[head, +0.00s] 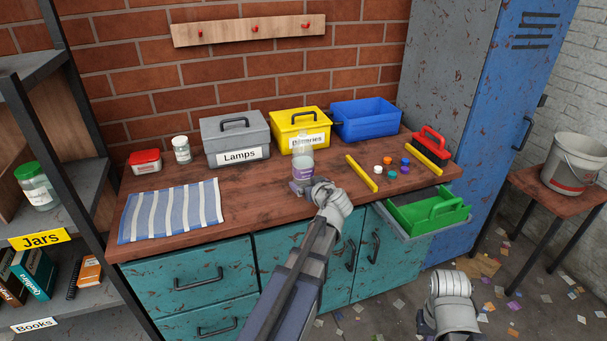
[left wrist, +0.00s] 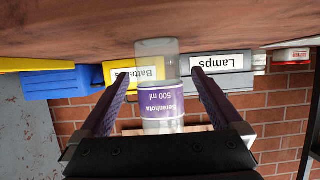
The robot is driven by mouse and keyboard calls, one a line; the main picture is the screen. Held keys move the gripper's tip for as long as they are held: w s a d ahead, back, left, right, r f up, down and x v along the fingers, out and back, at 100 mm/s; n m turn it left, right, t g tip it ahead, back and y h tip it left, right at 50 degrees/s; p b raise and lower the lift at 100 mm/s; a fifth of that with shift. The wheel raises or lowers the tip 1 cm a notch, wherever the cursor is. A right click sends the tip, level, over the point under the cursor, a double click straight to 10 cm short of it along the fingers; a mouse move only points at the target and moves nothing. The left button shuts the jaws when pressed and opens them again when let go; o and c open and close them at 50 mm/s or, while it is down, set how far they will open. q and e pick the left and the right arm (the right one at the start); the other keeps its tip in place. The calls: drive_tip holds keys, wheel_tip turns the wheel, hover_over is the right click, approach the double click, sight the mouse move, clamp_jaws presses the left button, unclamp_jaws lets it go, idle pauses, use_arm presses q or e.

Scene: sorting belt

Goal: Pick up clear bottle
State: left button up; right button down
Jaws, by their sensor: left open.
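The clear bottle (head: 303,162) stands on the wooden worktop in front of the yellow box, with a purple and white label. My left gripper (head: 302,187) is at the bottle's near side, low over the worktop. In the left wrist view its two fingers (left wrist: 160,78) are apart, one on each side of the bottle, with gaps showing. The bottle's lower part is partly hidden by the gripper in the head view.
A grey Lamps box (head: 234,137), yellow Batteries box (head: 283,124) and blue bin (head: 366,119) stand behind. A drawer is open.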

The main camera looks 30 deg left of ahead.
sight(306, 154)
use_arm(q)
drive_tip(key=b+x, duration=0.2)
drive_tip(key=x, duration=0.3)
drive_tip(key=shift+w, duration=0.15)
drive_tip(key=shift+c, duration=0.5)
drive_tip(key=c, duration=0.9)
drive_tip(key=shift+c, duration=0.2)
drive_tip(key=shift+r+p, duration=0.3)
drive_tip(key=c, duration=0.4)
wheel_tip(306, 154, up, 10)
drive_tip(key=p, duration=0.9)
drive_tip(key=shift+f+p, duration=0.2)
drive_tip(key=shift+p, duration=0.1)
